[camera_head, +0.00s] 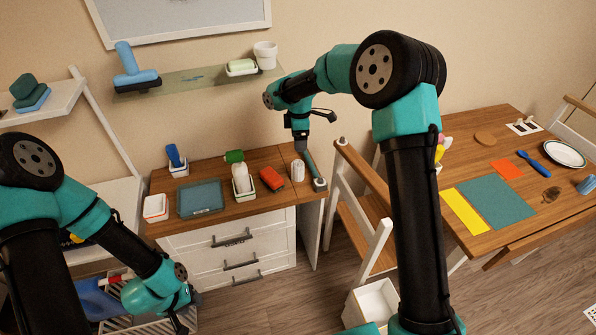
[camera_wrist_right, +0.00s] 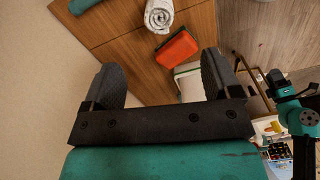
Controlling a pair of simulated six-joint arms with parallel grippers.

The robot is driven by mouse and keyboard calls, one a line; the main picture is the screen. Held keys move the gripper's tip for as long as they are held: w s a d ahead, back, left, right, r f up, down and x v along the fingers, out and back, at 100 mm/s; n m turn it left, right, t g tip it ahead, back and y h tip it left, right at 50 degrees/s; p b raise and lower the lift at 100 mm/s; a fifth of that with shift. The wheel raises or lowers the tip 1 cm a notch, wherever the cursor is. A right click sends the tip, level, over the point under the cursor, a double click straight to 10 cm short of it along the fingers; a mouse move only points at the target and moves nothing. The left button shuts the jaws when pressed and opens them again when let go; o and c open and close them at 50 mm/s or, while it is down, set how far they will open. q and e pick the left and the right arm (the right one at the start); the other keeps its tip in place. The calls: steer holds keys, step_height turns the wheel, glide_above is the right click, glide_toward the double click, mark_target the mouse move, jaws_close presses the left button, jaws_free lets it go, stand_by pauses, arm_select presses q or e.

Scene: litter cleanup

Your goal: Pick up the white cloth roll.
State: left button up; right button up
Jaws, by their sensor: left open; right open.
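The white cloth roll (camera_head: 298,170) stands on the right part of the wooden cabinet top, beside an orange item. In the right wrist view the roll (camera_wrist_right: 158,15) shows its spiral end at the top edge, beyond the fingers. My right gripper (camera_head: 300,143) is above the back right of the cabinet, pointing down, apart from the roll. In its wrist view the gripper (camera_wrist_right: 163,78) is open, with nothing between its fingers. My left gripper (camera_head: 187,312) is low at the lower left by a white slatted rack, open and away from the roll.
The orange item (camera_head: 271,177) is close to the roll's left. A teal bar (camera_head: 310,163) is just right of it. A teal tray (camera_head: 201,197) and small bins are further left. A shelf (camera_head: 195,78) hangs on the wall; a dining table (camera_head: 515,165) is at right.

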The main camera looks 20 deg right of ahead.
mark_target(300, 163)
step_height(300, 163, down, 10)
steer(key=shift+r, duration=0.1)
stand_by(0.4)
steer(key=shift+d+f, duration=0.1)
steer(key=shift+f, duration=2.6)
steer(key=shift+c, duration=0.3)
steer(key=c, duration=0.9)
steer(key=shift+r, duration=0.15)
steer(key=shift+c, duration=0.2)
